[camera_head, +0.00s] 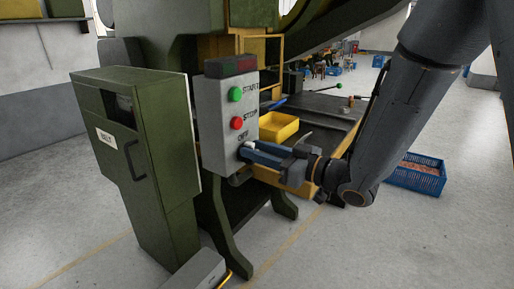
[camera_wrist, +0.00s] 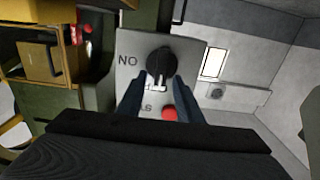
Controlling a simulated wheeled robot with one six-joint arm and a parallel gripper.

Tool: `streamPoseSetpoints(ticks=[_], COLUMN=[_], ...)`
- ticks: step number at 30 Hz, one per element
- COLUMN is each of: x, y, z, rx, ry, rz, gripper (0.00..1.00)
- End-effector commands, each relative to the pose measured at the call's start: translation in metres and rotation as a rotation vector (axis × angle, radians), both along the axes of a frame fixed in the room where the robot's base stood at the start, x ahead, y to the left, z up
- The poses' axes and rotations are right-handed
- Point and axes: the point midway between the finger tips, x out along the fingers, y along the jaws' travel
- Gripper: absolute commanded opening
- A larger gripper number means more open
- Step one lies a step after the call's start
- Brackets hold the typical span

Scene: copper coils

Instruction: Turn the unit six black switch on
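The grey control box (camera_head: 211,122) carries a green START button (camera_head: 235,94), a red STOP button (camera_head: 236,122) and a label reading OFF low on its face. The black switch (camera_wrist: 160,62) shows in the wrist view as a round knob on the grey plate, with upside-down ON lettering to its left. In the head view my gripper (camera_head: 250,151) hides most of it. My gripper (camera_wrist: 160,80) is open, its fingers on either side of the knob's lower part. I cannot tell whether they touch it.
A green cabinet (camera_head: 150,175) with a handle stands left of the box. A yellow bin (camera_head: 279,127) is behind it, and a blue crate (camera_head: 416,176) lies on the floor at right. A red button (camera_wrist: 169,113) is near my right finger in the wrist view.

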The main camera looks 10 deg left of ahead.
Motion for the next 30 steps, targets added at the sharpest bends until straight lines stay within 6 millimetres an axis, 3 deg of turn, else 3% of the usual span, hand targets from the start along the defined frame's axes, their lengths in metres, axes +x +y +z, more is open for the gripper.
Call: streamPoseSetpoints(ticks=[10, 16, 30], x=[0.0013, 0.0013, 0.0028], y=[0.0043, 0.0041, 0.0031], z=[-0.0006, -0.0005, 0.0007], rx=[-0.001, 0.0, 0.035], ry=[0.0, 0.0, 0.087], rz=[0.0, 0.0, 0.0], gripper=[0.31, 0.0, 0.0])
